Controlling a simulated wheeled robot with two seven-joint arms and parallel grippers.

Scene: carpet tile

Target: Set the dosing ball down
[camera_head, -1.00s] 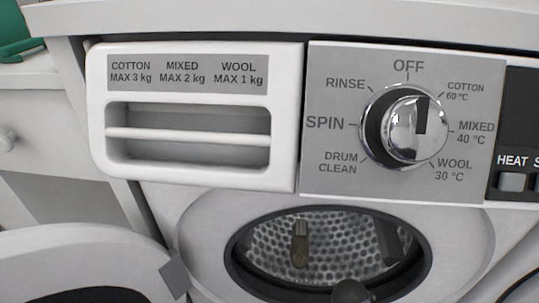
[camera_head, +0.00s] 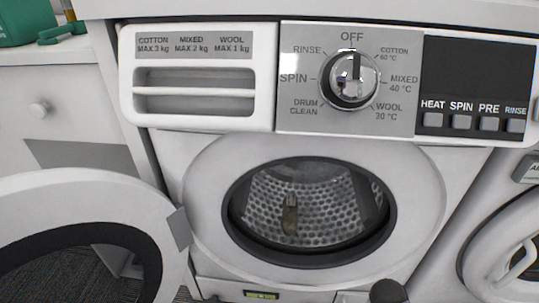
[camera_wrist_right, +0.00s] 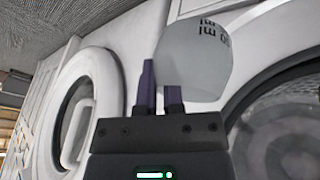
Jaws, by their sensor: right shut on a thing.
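The dosing ball (camera_wrist_right: 193,62) is a pale grey, rounded piece with dark "ml" markings, seen in the right wrist view. My right gripper (camera_wrist_right: 160,82) has two dark purple fingers and is shut on it at its lower left edge. The ball is held up in front of the washing machine, whose round opening fills the right of that view. The head view does not show the ball. My left gripper is in neither view.
The washing machine's drum (camera_head: 315,205) is open, with a small brownish item (camera_head: 290,215) inside. Its round door (camera_head: 70,190) swings out to the left. The detergent drawer (camera_head: 198,80) is shut. A white cabinet (camera_head: 50,110) stands left, another machine (camera_head: 515,245) right.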

